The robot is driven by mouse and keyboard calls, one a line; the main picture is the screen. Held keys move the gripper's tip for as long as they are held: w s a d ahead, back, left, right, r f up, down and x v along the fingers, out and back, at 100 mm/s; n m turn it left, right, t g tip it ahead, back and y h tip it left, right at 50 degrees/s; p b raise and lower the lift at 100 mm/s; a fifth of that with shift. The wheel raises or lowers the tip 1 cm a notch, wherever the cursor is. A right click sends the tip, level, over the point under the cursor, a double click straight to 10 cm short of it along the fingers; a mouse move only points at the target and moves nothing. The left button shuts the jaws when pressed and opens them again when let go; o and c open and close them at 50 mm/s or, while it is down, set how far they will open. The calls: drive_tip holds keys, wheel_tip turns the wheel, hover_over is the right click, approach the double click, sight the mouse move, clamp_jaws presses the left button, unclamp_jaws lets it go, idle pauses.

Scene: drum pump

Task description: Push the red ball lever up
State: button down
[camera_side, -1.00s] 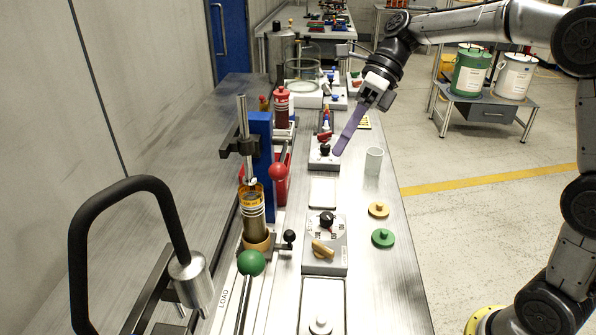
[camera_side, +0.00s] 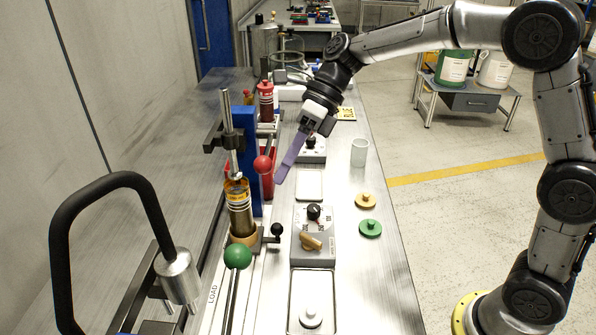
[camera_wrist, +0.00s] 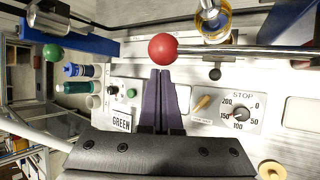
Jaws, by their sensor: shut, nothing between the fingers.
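The red ball (camera_side: 262,163) sits on the end of a metal lever beside the blue upright of the drum pump, in front of a red part. In the wrist view the red ball (camera_wrist: 163,47) is just beyond my fingertips, with its rod running off to the right. My gripper (camera_side: 279,180) has long purple fingers, shut together and empty, tilted down to the right of the ball. In the wrist view the purple fingers (camera_wrist: 160,73) end close to the ball; I cannot tell whether they touch it.
A green ball lever (camera_side: 237,256), a brass-coloured cylinder (camera_side: 240,215) and a dial box (camera_side: 314,238) stand nearer the camera. A white cup (camera_side: 359,152), a yellow knob (camera_side: 366,200) and a green knob (camera_side: 370,228) are on the bench's right side.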

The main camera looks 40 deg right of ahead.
drive_tip(key=shift+w+a+r, duration=0.1)
drive_tip(key=shift+w+r, duration=0.1)
drive_tip(key=shift+w+d+r, duration=0.1)
drive_tip(key=shift+r, duration=0.55)
drive_tip(key=shift+w+d+r, duration=0.1)
drive_tip(key=shift+r, duration=0.65)
